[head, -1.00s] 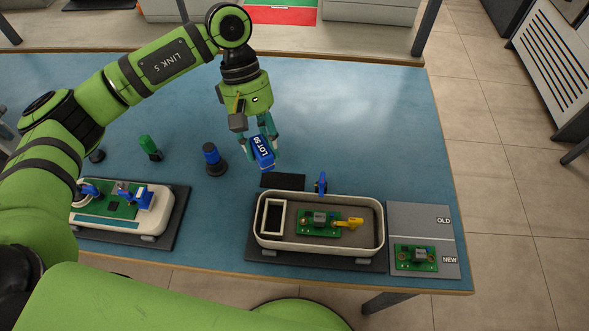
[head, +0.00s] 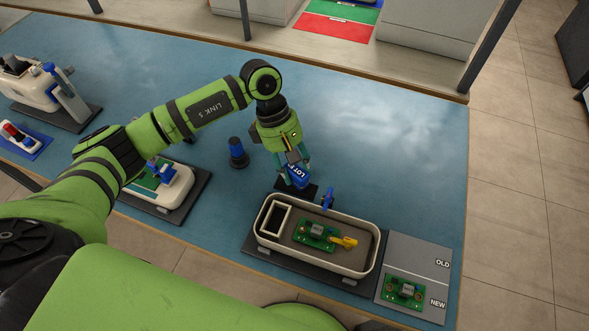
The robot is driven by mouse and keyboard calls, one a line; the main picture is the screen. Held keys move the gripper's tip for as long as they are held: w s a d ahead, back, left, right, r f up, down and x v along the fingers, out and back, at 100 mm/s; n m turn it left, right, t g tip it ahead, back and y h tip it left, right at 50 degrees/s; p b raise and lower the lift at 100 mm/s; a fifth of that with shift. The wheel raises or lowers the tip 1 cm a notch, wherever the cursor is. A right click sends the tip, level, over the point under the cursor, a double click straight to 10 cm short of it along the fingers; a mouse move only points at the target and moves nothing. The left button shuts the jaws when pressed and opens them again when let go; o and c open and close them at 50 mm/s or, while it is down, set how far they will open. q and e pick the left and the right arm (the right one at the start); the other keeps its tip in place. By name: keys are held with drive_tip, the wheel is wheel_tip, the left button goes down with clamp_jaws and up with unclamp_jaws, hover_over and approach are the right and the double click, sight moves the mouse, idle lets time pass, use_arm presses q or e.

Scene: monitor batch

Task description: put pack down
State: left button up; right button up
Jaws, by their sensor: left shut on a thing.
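The pack is a blue block with white "LOT" lettering (head: 298,176). My left gripper (head: 296,168) is shut on it and holds it at the black pad (head: 309,193) behind the open monitor housing. I cannot tell whether the pack touches the pad. The housing (head: 372,262) is a cream tray with a green board (head: 316,234), a yellow piece (head: 344,242) and a white-framed empty compartment (head: 275,216) at its left. My right gripper is not in view.
A blue upright part (head: 328,198) stands close to the right of the pack. A grey OLD/NEW mat (head: 410,259) holds another green board (head: 404,291). A dark post with a blue top (head: 237,153) stands to the left. The table's back right is clear.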

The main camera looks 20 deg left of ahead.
use_arm(q)
wheel_tip(320, 180, down, 2)
drive_tip(key=shift+f, duration=0.4)
drive_tip(key=o, duration=1.1)
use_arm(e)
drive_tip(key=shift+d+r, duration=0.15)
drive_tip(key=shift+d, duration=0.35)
use_arm(q)
drive_tip(key=shift+r, duration=0.35)
drive_tip(key=shift+b+v, duration=1.65)
drive_tip(key=shift+v, duration=4.25)
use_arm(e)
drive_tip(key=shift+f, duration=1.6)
